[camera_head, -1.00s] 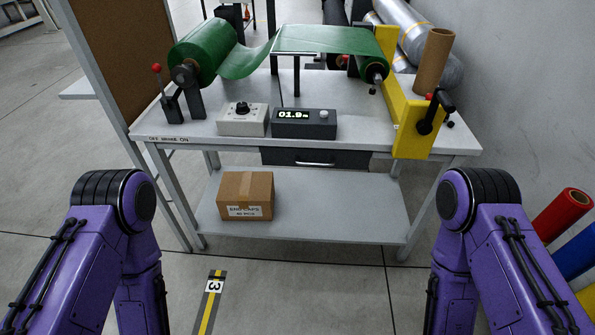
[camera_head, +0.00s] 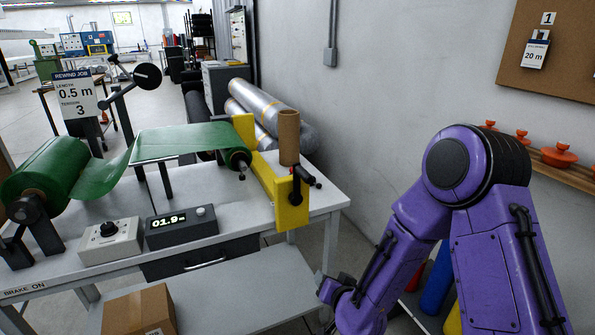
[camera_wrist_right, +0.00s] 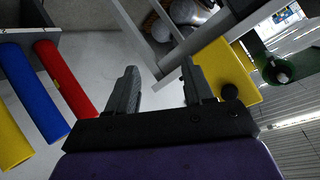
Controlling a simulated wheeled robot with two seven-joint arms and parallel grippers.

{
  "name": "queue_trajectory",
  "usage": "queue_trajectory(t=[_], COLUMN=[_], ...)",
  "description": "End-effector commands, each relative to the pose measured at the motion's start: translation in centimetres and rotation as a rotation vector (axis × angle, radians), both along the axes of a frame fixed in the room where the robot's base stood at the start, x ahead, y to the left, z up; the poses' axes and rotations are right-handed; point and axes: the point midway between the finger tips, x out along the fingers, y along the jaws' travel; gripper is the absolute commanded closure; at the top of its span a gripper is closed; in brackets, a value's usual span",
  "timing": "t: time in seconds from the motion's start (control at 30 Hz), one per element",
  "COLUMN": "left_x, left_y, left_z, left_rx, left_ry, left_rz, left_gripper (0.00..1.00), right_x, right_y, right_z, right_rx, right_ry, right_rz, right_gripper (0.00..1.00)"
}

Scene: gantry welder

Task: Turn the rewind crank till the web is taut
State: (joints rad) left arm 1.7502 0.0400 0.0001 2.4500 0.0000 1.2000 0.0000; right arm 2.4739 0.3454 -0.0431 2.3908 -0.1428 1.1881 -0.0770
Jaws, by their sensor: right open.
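The rewind crank (camera_head: 299,182) is a black arm with a red tip on the yellow bracket (camera_head: 290,214) at the table's right end. The green web (camera_head: 107,172) sags between the left green roll (camera_head: 45,168) and the flat stretch leading to the rewind roller (camera_head: 236,157). My right gripper (camera_head: 324,287) is below and in front of the crank, apart from it. In the wrist view my right gripper (camera_wrist_right: 158,72) is open and empty, with the yellow bracket (camera_wrist_right: 223,68) beyond its right finger. My left gripper is out of view.
The counter (camera_head: 181,226) reads 01.9. A dial box (camera_head: 110,240) stands beside it. A cardboard tube (camera_head: 288,137) stands behind the crank. A sign (camera_head: 74,95) reads length 0.5 m, tension 3. Red, blue and yellow rolls (camera_wrist_right: 30,92) lean nearby. A carton (camera_head: 140,312) sits on the lower shelf.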

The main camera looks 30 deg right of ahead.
Motion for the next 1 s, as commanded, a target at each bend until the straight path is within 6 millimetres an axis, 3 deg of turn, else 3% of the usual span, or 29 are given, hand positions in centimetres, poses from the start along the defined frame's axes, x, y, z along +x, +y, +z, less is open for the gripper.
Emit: queue_trajectory(t=[0.03,0.1,0.2,0.3,0.4,0.57,1.0], left_x=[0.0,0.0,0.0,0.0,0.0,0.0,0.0], left_y=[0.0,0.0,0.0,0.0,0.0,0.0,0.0], left_z=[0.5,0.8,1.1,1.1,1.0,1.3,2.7], left_rx=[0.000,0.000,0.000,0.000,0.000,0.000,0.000], left_ry=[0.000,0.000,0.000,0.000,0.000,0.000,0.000], left_rz=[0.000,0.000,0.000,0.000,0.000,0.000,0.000], left_gripper=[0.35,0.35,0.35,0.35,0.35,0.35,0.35], right_x=[2.5,5.0,7.0,8.0,8.4,9.4,18.0], right_y=[-0.5,-1.0,-1.5,-1.9,-1.2,-1.2,-1.8], right_z=[4.9,10.8,17.9,22.3,22.4,22.3,22.3], right_rx=[0.001,-0.026,-0.098,-0.234,-0.375,-0.430,-0.427], right_ry=[-0.111,-0.247,-0.398,-0.491,-0.482,-0.468,-0.468], right_rz=[0.014,0.053,0.114,0.197,0.282,0.303,0.302], right_gripper=[0.48,0.48,0.48,0.48,0.48,0.48,0.48])
